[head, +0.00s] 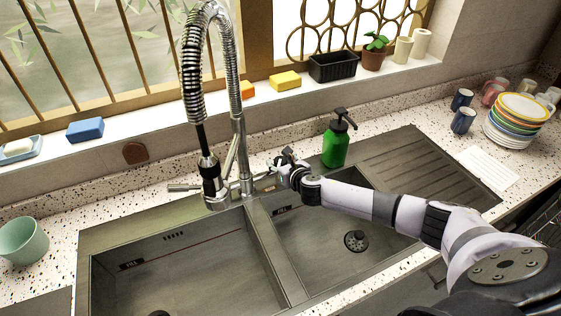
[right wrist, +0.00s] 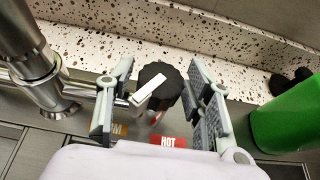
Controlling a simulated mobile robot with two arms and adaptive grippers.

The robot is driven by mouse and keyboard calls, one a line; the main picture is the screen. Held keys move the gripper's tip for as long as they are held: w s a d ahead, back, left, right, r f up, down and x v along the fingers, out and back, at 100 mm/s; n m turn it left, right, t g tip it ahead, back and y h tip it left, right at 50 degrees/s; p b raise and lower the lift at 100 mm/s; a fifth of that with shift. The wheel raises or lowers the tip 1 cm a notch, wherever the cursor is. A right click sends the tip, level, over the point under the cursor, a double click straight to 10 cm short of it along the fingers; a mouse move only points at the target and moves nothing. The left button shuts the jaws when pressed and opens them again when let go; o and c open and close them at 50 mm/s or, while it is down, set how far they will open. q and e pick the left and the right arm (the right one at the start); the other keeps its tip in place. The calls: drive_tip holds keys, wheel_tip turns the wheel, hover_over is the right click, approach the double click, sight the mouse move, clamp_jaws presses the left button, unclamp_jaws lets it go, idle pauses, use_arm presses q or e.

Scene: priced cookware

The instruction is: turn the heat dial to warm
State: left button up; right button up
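The heat dial (right wrist: 160,87) is a black knob with a white bar on top, seen in the right wrist view. The bar slants, its lower-left end toward an orange label (right wrist: 120,130) that is partly hidden by a finger, with an "M" showing. A red "HOT" label (right wrist: 168,142) lies just below the dial. My right gripper (right wrist: 162,92) is open, one finger on each side of the dial, with gaps showing between. In the head view my right gripper (head: 286,164) is beside the faucet base and hides the dial. My left gripper is not in view.
The tall spring faucet (head: 240,120) stands left of my right gripper. A green soap bottle (head: 335,150) stands close on its right. A double sink (head: 180,265) lies in front. A mint cup (head: 22,240) and stacked plates (head: 510,125) are at the sides.

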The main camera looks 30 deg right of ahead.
drive_tip(key=shift+o, duration=0.4)
drive_tip(key=shift+s+r, duration=0.1)
drive_tip(key=v, duration=1.1)
drive_tip(key=shift+s, duration=0.4)
